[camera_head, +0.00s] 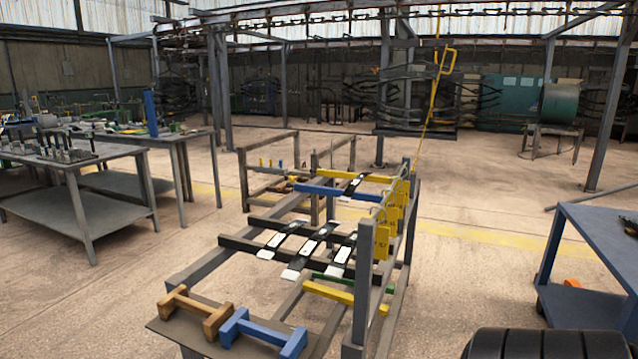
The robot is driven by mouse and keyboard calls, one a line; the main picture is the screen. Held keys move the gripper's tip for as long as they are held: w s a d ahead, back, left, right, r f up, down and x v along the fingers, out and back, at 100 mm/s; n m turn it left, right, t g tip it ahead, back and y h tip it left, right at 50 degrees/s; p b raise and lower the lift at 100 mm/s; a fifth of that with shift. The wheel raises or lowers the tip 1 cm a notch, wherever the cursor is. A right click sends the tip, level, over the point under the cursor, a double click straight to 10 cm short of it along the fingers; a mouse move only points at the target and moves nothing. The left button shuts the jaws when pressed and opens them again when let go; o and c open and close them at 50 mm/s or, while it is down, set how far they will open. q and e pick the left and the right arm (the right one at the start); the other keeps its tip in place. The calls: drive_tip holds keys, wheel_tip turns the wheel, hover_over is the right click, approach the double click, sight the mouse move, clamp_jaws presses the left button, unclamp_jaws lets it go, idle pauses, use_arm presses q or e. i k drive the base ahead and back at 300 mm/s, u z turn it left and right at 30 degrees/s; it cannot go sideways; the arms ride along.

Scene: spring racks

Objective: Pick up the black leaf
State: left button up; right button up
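Three black leaves with white patches lie side by side across two dark bars of the grey rack (383,318): the left one (284,236), the middle one (314,246) and the right one (345,250). They slope from upper right to lower left, with gaps between them. Another black leaf (354,184) with white ends lies farther back across a blue bar and a yellow bar. I cannot tell which one the task means. Neither of my grippers shows in the head view.
A wooden piece (196,310) and a blue piece (262,333) sit on a plate at the rack's front. Yellow tags (383,240) line the rack's right side. Grey workbenches (85,160) stand left, a blue table (590,235) right. Open floor (470,270) lies between rack and blue table.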

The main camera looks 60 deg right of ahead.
sight(346, 197)
drive_tip(key=u, duration=0.65)
drive_tip(key=i, duration=0.85)
drive_tip(key=z, duration=3)
